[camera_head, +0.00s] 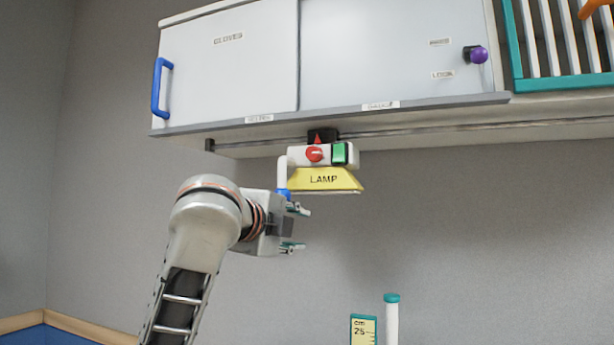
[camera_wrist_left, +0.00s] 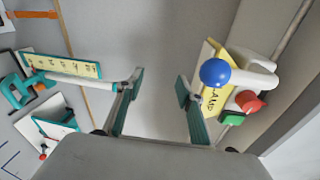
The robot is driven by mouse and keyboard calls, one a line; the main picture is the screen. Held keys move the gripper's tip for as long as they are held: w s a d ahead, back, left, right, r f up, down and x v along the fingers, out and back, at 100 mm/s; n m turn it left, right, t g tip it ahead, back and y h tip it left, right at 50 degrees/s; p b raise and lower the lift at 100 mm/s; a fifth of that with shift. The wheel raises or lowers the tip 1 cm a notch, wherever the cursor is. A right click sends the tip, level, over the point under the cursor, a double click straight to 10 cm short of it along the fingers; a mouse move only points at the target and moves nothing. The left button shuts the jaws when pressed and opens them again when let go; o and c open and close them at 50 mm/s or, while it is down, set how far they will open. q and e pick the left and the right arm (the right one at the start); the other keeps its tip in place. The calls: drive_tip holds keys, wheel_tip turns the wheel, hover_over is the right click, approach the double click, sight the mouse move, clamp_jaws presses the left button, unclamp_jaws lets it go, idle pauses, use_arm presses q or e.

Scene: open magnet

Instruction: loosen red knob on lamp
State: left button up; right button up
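The lamp (camera_head: 325,180) has a yellow shade and hangs under the wall cabinet. Its red knob (camera_head: 314,154) sits on the white housing, left of a green block (camera_head: 339,153). My left gripper (camera_head: 297,228) is below and left of the lamp, open and empty, apart from the knob. In the left wrist view the open fingers (camera_wrist_left: 157,90) have nothing between them. There the lamp (camera_wrist_left: 214,92), a blue ball (camera_wrist_left: 215,72) and the red knob (camera_wrist_left: 248,102) lie to the right of the fingers. My right gripper is not in view.
The cabinet has a sliding door with a blue handle (camera_head: 161,88) and a purple knob (camera_head: 476,55). A rail (camera_head: 420,132) runs beneath it. A teal rack (camera_head: 560,45) is at upper right. A yellow ruler (camera_head: 363,331) and a teal-capped post (camera_head: 391,315) stand below. The wall area right of the gripper is clear.

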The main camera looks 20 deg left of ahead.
sight(310, 153)
use_arm(q)
drive_tip(key=s+r+m+t+h, duration=0.1)
drive_tip(key=s+r+m, duration=0.15)
drive_tip(key=r, duration=0.55)
drive_tip(key=s+r+m, duration=0.1)
drive_tip(key=s+r, duration=0.3)
drive_tip(key=r, duration=0.4)
drive_tip(key=shift+n, duration=0.25)
drive_tip(key=w, duration=0.2)
drive_tip(key=w+d+p, duration=0.1)
drive_tip(key=w, duration=0.1)
drive_tip(key=w+p, duration=0.1)
drive_tip(key=w, duration=0.1)
drive_tip(key=shift+d+f, duration=0.15)
drive_tip(key=shift+d, duration=0.2)
drive_tip(key=shift+w+d+p, duration=0.1)
drive_tip(key=shift+w+p, duration=0.2)
drive_tip(key=shift+w, duration=0.4)
drive_tip(key=shift+f, duration=0.1)
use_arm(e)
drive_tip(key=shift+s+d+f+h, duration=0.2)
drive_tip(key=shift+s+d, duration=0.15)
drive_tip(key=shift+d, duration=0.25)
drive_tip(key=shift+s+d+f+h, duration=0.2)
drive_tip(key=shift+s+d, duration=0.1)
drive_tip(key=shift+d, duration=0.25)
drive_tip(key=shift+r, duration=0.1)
